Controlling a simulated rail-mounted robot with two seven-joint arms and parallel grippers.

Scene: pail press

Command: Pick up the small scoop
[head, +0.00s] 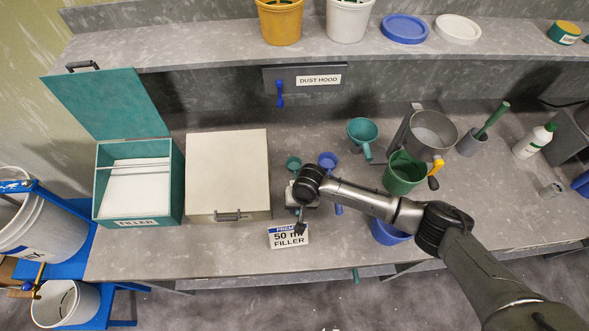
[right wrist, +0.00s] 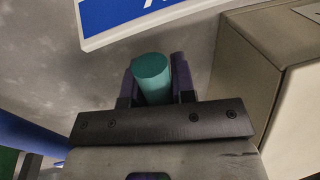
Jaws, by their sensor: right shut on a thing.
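The small teal scoop's bowl (head: 293,163) shows on the bench in the head view, right of the cream box. My right gripper (head: 299,212) is over its handle side, and the wrist hides most of the handle. In the right wrist view, the round teal handle end (right wrist: 152,76) sits between the two dark fingers, which are shut on it. I cannot tell whether the scoop is clear of the bench. My left gripper is not in view.
A blue scoop (head: 328,159) lies close to the right, and a larger teal scoop (head: 362,131) farther back. A "50 ml filler" sign (head: 289,237) stands at the bench front. The cream box (head: 228,170) is left; a green jug (head: 404,174) is right.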

